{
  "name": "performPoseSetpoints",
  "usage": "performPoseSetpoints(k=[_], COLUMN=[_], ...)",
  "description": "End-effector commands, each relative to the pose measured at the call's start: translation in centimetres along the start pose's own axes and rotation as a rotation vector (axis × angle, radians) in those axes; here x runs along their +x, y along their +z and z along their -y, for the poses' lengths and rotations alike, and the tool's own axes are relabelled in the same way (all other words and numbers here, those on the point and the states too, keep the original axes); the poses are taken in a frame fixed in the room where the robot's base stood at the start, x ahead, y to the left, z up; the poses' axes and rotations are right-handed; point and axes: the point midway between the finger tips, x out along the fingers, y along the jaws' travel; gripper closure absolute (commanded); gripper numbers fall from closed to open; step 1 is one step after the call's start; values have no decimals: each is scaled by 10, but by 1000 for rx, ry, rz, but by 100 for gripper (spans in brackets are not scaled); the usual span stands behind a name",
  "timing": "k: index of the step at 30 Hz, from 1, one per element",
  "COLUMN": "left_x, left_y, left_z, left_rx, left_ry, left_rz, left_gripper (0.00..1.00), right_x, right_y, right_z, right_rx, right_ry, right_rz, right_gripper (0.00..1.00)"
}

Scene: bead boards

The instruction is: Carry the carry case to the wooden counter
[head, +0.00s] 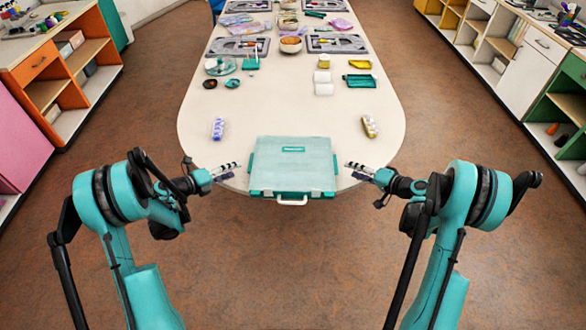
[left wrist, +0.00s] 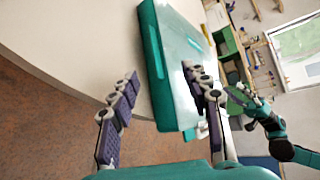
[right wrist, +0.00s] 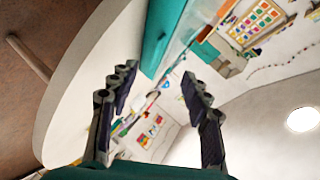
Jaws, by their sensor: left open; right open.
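The carry case (head: 292,170) is a flat teal box with a pale lid and a white handle at its front. It lies at the near end of the long white table, with the handle over the edge. My left gripper (head: 238,170) is open just left of the case, and the left wrist view shows the case (left wrist: 175,60) beyond its fingers (left wrist: 165,95). My right gripper (head: 350,168) is open just right of the case. The right wrist view shows the case's edge (right wrist: 160,35) near its open fingers (right wrist: 155,85). Neither gripper holds anything.
The long white table (head: 200,120) bears patterned bottles (head: 218,129) (head: 370,126), boxes, bowls and grey trays further back. Brown floor lies open on both sides.

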Motion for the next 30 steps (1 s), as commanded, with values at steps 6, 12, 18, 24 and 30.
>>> performPoseSetpoints(k=[6, 12, 18, 24, 30], left_x=[20, 51, 73, 78, 78], left_y=[0, 0, 0, 0, 1], left_z=[1, 1, 1, 1, 1], left_rx=[1, 0, 0, 0, -1], left_ry=[-2, -2, -1, -1, -1], left_rz=[-2, -1, 1, 1, 1], left_gripper=[52, 52, 52, 52, 55], right_x=[20, 51, 72, 78, 78], right_y=[1, 1, 0, 0, 0], right_z=[0, 0, 0, 0, 0], right_rx=[-2, -1, -1, -1, 0], right_ry=[-1, -1, 0, 1, 1], right_rz=[3, 2, 1, 1, 1], right_gripper=[52, 52, 52, 52, 54])
